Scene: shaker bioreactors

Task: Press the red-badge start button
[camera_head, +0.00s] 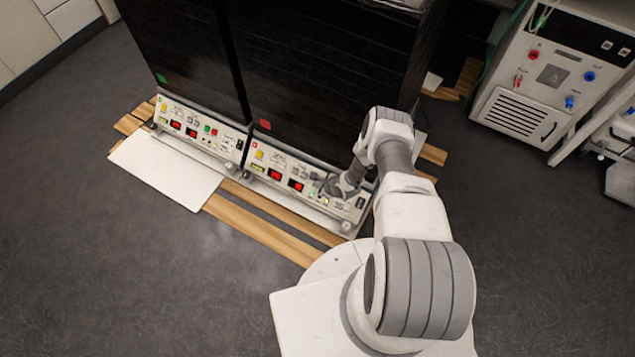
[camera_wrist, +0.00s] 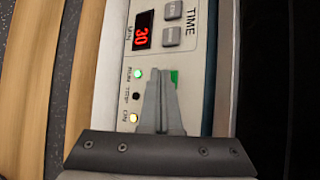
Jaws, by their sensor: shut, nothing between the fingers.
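The red badge (camera_head: 265,124) is on the lower front of the right dark shaker cabinet. Below it runs that cabinet's pale control panel (camera_head: 262,168), with red displays and small buttons. My gripper (camera_head: 328,186) is at the right part of this panel. In the wrist view my gripper (camera_wrist: 161,74) is shut and empty, its fingertips over a green button (camera_wrist: 174,77), which they partly hide. I cannot tell whether the tips touch it. A green light (camera_wrist: 138,73) glows beside the fingertips.
The left cabinet bears a green badge (camera_head: 161,78) and a similar control panel (camera_head: 203,131). A white board (camera_head: 165,168) and wooden slats (camera_head: 262,228) lie in front. A white machine (camera_head: 545,75) stands at the right. The dark floor at left is clear.

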